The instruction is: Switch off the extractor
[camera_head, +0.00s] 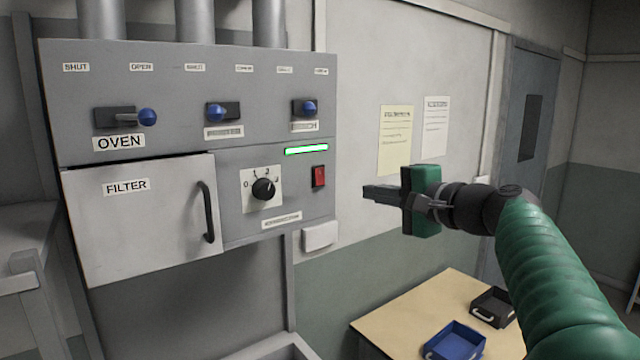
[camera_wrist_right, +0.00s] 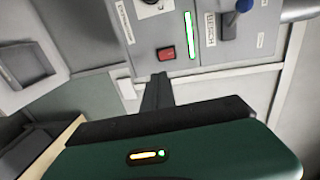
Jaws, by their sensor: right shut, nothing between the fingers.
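The extractor panel (camera_head: 200,200) is a grey wall box. A red switch (camera_head: 318,177) sits on its right part, below a lit green bar (camera_head: 306,149). A black rotary knob (camera_head: 264,188) is left of the switch. My right gripper (camera_head: 368,192) is shut and empty, its fingers pointing left at the panel, to the right of the red switch and apart from it in the picture. In the right wrist view the red switch (camera_wrist_right: 166,54) and green bar (camera_wrist_right: 190,36) show just beyond the fingertips (camera_wrist_right: 159,76). My left gripper is not in view.
Blue-knobbed levers (camera_head: 146,117) line the panel's upper part, above a filter door (camera_head: 140,210) with a black handle. A table (camera_head: 400,312) at lower right holds a blue tray (camera_head: 455,343) and a black tray (camera_head: 493,307). The space before the switch is clear.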

